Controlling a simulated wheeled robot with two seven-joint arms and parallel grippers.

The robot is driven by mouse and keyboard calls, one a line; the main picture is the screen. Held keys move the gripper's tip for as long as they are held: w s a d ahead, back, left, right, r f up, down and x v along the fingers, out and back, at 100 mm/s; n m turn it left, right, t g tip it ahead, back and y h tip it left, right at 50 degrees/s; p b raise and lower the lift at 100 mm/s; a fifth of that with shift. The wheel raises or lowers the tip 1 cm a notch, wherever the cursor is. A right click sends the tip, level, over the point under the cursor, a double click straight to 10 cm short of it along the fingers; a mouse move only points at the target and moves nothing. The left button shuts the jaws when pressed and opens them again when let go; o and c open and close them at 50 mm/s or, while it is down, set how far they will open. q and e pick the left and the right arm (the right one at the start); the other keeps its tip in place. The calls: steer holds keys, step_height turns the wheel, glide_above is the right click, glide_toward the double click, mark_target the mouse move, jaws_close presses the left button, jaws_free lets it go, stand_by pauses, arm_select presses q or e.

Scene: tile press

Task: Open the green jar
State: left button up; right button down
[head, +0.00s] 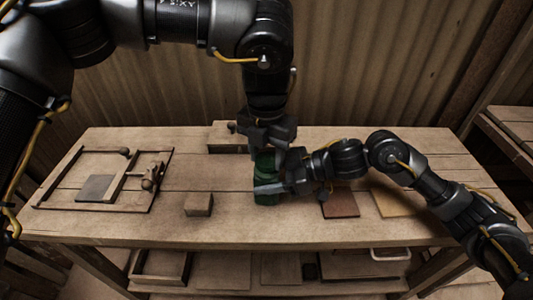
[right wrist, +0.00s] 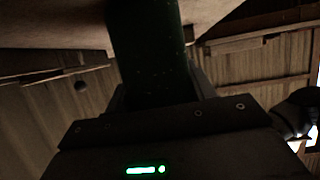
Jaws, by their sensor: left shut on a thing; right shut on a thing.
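The green jar (head: 265,163) stands upright near the middle of the wooden table. My left gripper (head: 266,146) comes down from above and is shut on the jar's top; the fingers hide most of the top, so I cannot tell lid from rim. My right gripper (head: 268,187) comes in from the right and is shut around the jar's body. In the right wrist view the jar's dark green body (right wrist: 148,50) fills the space between the fingers.
A wooden frame with a knobbed handle (head: 152,180) and a grey tile (head: 93,188) lies at the left. A small wooden block (head: 198,205) sits in front, a wooden box (head: 226,148) behind. A reddish-brown tile (head: 341,206) and tan tile (head: 396,207) lie right.

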arm_select(q)
steer(key=o, duration=1)
steer(key=shift+o, duration=0.5)
steer(key=shift+s+d, duration=0.1)
steer(key=shift+d, duration=0.1)
steer(key=shift+r, duration=2.35)
steer(key=shift+r+m, duration=0.3)
steer(key=shift+r, duration=0.05)
steer(key=shift+c, duration=0.5)
steer(key=r+m, duration=0.2)
steer(key=shift+a+r+m, duration=0.2)
steer(key=shift+r+m, duration=0.15)
steer(key=shift+m, duration=0.05)
steer(key=shift+f, duration=4.05)
